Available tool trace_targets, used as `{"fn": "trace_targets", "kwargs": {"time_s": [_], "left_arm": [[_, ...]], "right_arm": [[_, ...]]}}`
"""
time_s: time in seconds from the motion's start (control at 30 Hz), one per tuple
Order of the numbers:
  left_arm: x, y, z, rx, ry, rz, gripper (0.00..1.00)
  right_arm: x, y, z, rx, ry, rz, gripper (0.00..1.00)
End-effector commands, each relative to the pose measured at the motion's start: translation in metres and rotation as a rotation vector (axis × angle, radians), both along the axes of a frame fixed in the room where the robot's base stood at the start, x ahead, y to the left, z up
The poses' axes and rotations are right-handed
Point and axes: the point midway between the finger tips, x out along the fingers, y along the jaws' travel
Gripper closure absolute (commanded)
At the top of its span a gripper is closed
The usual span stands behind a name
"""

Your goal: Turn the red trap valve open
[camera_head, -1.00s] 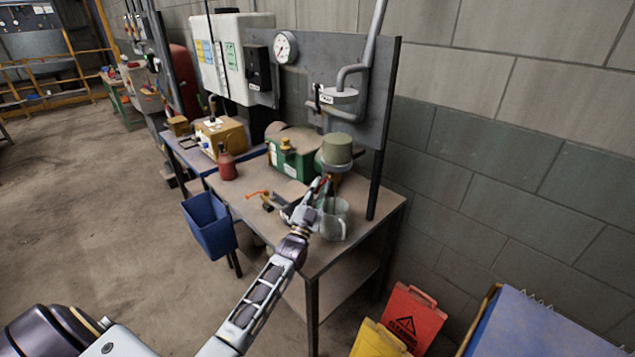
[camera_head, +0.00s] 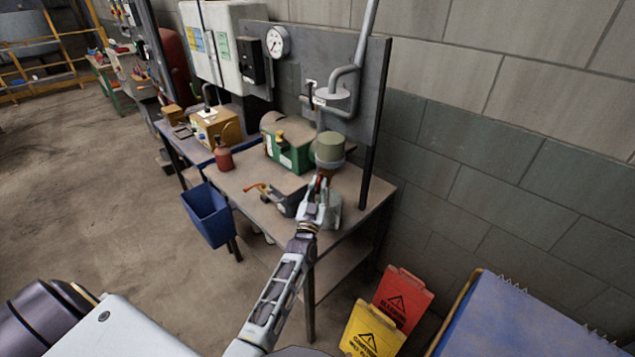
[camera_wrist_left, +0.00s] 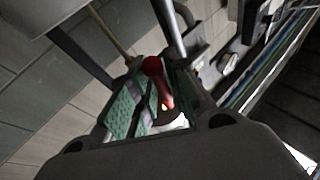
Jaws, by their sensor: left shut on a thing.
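The red trap valve (camera_head: 324,180) shows as a small bit of red below the olive cylinder (camera_head: 329,147) over the workbench. In the left wrist view its red handle (camera_wrist_left: 165,92) with a round red knob lies between the green-padded fingers. My left gripper (camera_head: 318,187) is shut on this handle; its fingers also show in the left wrist view (camera_wrist_left: 156,95). The gripper and wrist hide most of the valve body and part of the clear jug (camera_head: 333,212). My right gripper is not in view.
The bench (camera_head: 237,187) carries a green box (camera_head: 294,160), a red bottle (camera_head: 223,158) and a tool with an orange lever (camera_head: 257,187). A grey panel (camera_head: 350,95) with pipes stands behind. A blue bin (camera_head: 206,214) hangs at the left; warning signs (camera_head: 403,297) stand at the lower right.

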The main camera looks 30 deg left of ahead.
Motion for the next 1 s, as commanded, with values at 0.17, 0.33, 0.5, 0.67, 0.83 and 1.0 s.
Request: {"fn": "trace_targets", "kwargs": {"time_s": [0.17,0.33,0.5,0.67,0.83,1.0], "left_arm": [[0.001,0.0,0.005,-0.041,0.011,0.0,1.0],[0.001,0.0,0.004,-0.063,0.017,0.001,1.0],[0.001,0.0,0.004,-0.07,0.018,0.0,1.0],[0.001,0.0,0.004,-0.07,0.018,0.0,1.0],[0.001,0.0,0.004,-0.07,0.017,0.0,0.79],[0.001,0.0,0.002,-0.069,0.019,0.001,0.68]], "right_arm": [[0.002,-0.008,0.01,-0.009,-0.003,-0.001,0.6],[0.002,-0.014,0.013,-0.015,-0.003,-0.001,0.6],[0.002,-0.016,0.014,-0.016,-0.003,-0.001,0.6],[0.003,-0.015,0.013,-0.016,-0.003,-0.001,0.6],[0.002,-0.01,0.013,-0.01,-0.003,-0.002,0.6],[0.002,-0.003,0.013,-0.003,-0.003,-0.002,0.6]]}}
